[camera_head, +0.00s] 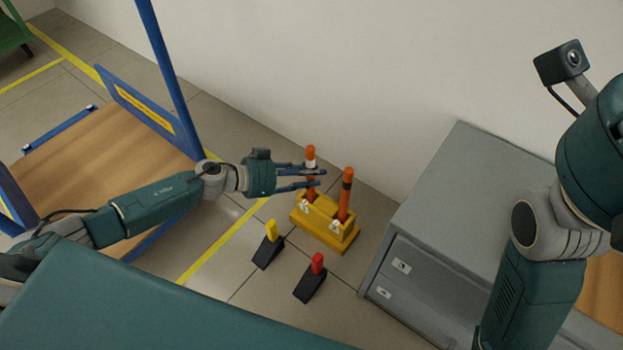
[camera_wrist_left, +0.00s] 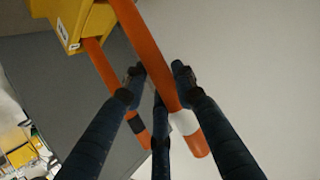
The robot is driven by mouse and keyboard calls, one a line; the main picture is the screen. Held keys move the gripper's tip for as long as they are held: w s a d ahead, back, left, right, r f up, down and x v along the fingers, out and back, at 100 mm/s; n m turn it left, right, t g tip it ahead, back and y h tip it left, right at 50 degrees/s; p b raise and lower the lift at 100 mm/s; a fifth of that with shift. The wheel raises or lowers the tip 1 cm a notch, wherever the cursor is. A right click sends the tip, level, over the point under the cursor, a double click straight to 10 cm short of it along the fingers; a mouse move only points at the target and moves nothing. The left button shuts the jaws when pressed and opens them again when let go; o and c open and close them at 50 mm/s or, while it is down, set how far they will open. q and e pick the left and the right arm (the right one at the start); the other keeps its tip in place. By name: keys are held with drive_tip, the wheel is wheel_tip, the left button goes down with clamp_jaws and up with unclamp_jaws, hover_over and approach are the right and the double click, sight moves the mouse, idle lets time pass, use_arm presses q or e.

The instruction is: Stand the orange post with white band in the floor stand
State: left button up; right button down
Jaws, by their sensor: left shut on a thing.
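The orange post with white band (camera_head: 311,154) stands roughly upright at the left end of the yellow floor stand (camera_head: 348,240). My left gripper (camera_head: 318,178) is shut on it below the white band; in the left wrist view the post (camera_wrist_left: 147,48) passes between the fingers (camera_wrist_left: 158,82). Its lower end reaches the stand's left socket in the head view, but I cannot tell how deep it sits. A second orange post, with a black band (camera_head: 347,184), stands in the stand's right socket. My right gripper is out of view; only that arm shows.
Two black wedges, one with a yellow grip (camera_head: 271,232) and one with a red grip (camera_head: 317,264), lie on the floor before the stand. A grey cabinet (camera_head: 455,200) is at the right. A blue-framed wooden cart (camera_head: 100,165) is at the left. The wall is behind.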

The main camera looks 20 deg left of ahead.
use_arm(q)
drive_tip(key=shift+r, duration=0.1)
drive_tip(key=o, duration=0.5)
drive_tip(key=shift+f, duration=0.2)
drive_tip(key=o, duration=0.4)
